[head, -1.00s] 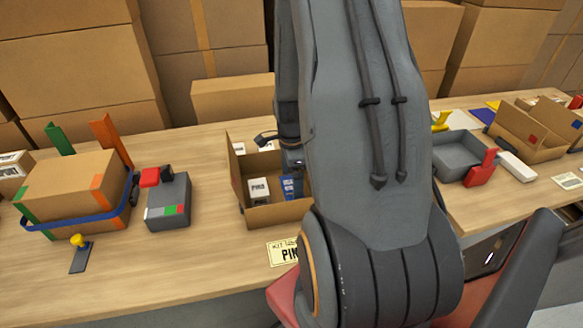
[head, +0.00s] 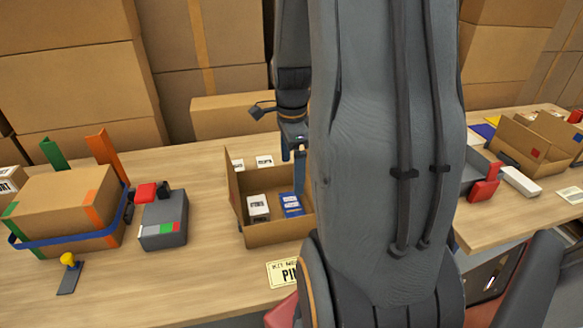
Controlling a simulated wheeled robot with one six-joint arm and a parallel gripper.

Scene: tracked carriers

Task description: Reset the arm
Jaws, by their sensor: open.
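My arm fills the middle of the head view and hides part of the table behind it. My gripper (head: 299,168) hangs down above the open cardboard box (head: 277,232), near its right side. One of its fingers shows, and the other is mostly hidden by the arm. I see nothing held in it. Inside the box lie a white labelled carton (head: 258,208) and a blue and white carton (head: 291,205). More small white labels or cartons show at the box's back.
At left stand a strapped cardboard box (head: 66,205), a grey device with a red part (head: 163,228) and a yellow-knobbed stamp (head: 68,272). A kit card (head: 282,273) lies in front. At right are another open box (head: 528,145), a red-handled tool (head: 485,183) and a white block (head: 520,181).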

